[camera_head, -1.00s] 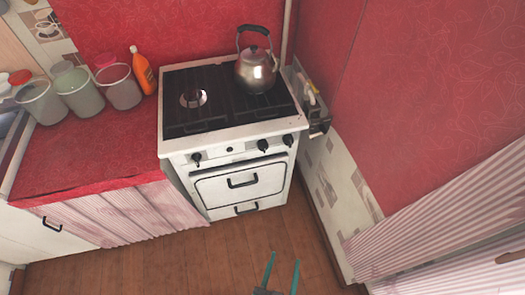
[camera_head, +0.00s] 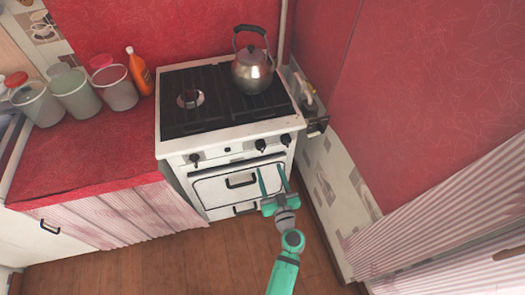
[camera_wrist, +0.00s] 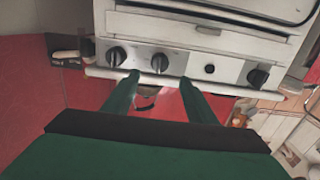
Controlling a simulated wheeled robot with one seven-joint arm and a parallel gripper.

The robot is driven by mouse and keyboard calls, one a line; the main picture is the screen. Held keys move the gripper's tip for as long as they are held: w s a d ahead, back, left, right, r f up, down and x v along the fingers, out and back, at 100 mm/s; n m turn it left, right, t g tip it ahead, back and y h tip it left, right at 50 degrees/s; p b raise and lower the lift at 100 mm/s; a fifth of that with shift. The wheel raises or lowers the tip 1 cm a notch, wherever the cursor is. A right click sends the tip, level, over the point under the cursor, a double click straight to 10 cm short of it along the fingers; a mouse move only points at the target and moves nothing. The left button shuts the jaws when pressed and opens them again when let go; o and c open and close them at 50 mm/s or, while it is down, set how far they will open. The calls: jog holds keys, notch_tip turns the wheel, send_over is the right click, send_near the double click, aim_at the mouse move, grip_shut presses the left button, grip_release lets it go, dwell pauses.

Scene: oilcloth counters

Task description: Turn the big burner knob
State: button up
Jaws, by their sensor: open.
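The white stove (camera_head: 178,149) has a front panel with three larger black knobs: a left knob (camera_head: 195,158), a middle knob (camera_head: 260,145) and a right knob (camera_head: 286,138). A smaller dark button sits between the left and middle knobs. I cannot tell which knob serves the big burner. My gripper (camera_head: 271,166) is open and empty in front of the oven door, its fingertips just below the middle and right knobs. The wrist view shows the panel upside down, with one knob (camera_wrist: 160,62) between and just beyond the open fingertips (camera_wrist: 160,78). No contact is visible.
A metal kettle (camera_head: 253,72) stands on the stove's back right. The oven door handle (camera_head: 241,181) sticks out near my fingers. Several buckets and an orange bottle (camera_head: 139,71) stand on the red counter (camera_head: 75,165) at left. A red wall closes the right side.

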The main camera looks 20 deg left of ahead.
aim_at(262, 151)
jog(key=x, duration=1)
jog(key=shift+w+a, duration=0.3)
jog(key=c, duration=1.1)
